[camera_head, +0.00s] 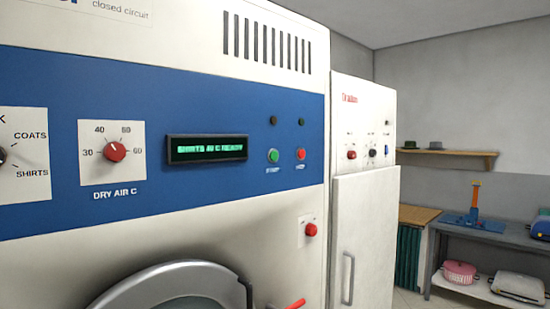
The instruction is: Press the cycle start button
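The green start button (273,156) sits on the blue panel of a large white machine (280,220), with a small label below it that is hard to read. A red button (300,154) is just to its right. The display (207,149) to the left shows green text reading about "SHIRTS 40 C READY". A red dial (115,151) labelled "DRY AIR C" is further left. Neither of my grippers is in view.
Another red button (311,230) is on the lower white front, above a red handle (294,304) by the round door (170,285). A white cabinet (365,220) stands to the right. A shelf (447,153) and a grey table (490,232) are at the back right.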

